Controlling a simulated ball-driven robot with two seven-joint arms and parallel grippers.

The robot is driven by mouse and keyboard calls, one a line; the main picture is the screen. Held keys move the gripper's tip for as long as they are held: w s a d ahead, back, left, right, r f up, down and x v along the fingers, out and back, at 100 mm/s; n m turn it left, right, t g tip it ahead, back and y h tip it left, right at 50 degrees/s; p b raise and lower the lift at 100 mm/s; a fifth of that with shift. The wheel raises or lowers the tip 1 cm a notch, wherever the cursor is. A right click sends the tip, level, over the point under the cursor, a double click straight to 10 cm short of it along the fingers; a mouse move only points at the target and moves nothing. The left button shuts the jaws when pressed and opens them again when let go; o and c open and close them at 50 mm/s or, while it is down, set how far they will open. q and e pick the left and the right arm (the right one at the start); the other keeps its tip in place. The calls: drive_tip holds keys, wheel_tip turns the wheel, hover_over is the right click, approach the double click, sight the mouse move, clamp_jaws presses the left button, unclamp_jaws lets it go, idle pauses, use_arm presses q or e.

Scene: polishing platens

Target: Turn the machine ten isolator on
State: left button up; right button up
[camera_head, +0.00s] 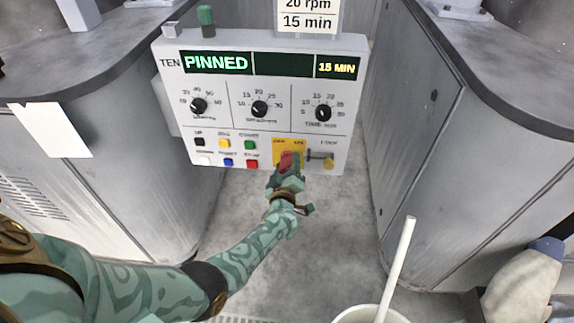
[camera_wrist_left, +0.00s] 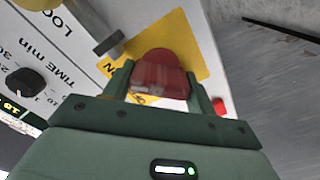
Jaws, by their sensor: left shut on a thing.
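The machine ten control panel (camera_head: 262,100) is grey and white, with "TEN" and a lit "PINNED" display at its upper left. The isolator is a red handle (camera_head: 288,161) on a yellow plate (camera_head: 298,145) at the panel's lower right. My left gripper (camera_head: 286,172) is at the handle and shut on it. In the left wrist view the red handle (camera_wrist_left: 160,76) sits between the two green fingers (camera_wrist_left: 160,88), over the yellow plate (camera_wrist_left: 196,40). The gripper hides part of the plate's lettering. My right gripper is not in view.
A lock slider with a brass knob (camera_head: 328,163) is just right of the yellow plate. Coloured push buttons (camera_head: 226,143) lie to its left. Grey cabinets (camera_head: 455,130) flank the panel. A white bucket with a rod (camera_head: 398,262) stands at the lower right.

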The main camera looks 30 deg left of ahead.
use_arm(q)
drive_tip(key=shift+f, duration=0.2)
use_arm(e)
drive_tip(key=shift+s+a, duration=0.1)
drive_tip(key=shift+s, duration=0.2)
